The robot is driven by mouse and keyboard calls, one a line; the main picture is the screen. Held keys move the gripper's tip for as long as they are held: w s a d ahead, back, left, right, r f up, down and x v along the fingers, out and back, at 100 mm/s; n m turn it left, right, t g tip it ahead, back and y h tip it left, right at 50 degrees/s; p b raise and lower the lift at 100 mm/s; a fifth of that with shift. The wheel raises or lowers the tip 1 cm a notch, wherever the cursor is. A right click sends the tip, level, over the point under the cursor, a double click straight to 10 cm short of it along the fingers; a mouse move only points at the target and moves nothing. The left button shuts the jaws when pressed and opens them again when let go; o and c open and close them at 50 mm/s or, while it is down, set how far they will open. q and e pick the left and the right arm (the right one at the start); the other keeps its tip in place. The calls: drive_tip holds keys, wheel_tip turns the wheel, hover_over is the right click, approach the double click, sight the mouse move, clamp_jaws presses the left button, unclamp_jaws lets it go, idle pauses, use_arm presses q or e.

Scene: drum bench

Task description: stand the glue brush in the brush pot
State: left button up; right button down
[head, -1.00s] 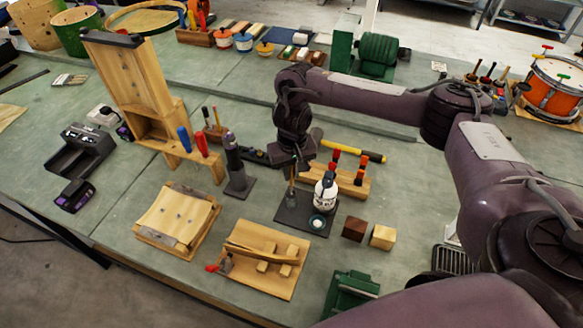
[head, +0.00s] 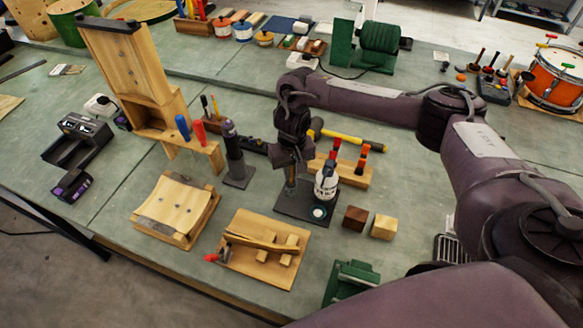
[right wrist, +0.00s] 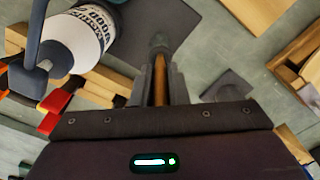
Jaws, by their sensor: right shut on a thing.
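My right gripper (head: 291,172) points down over a dark mat (head: 286,207) at the middle of the bench. It is shut on the glue brush (head: 291,184), which is upright. In the right wrist view the brush's brown handle (right wrist: 159,80) runs between the two fingers towards a grey part (right wrist: 159,46) over the mat. The fingers hide much of the brush, and I cannot tell whether its lower end touches anything. I cannot pick out the brush pot with certainty. My left gripper is not in view.
A white glue bottle (head: 326,184) stands close to my gripper, with a small round dish (head: 319,212) in front. Two wood blocks (head: 383,228) lie right. A wooden rack (head: 352,177) stands behind.

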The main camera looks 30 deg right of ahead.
drive_tip(key=c, duration=1.3)
unclamp_jaws()
drive_tip(key=shift+c, duration=0.2)
drive_tip(key=shift+r, duration=0.3)
wheel_tip(320, 180, up, 7)
drive_tip(key=shift+s+r+p, duration=0.1)
drive_tip(key=shift+s+p, duration=0.05)
drive_tip(key=shift+p, duration=0.45)
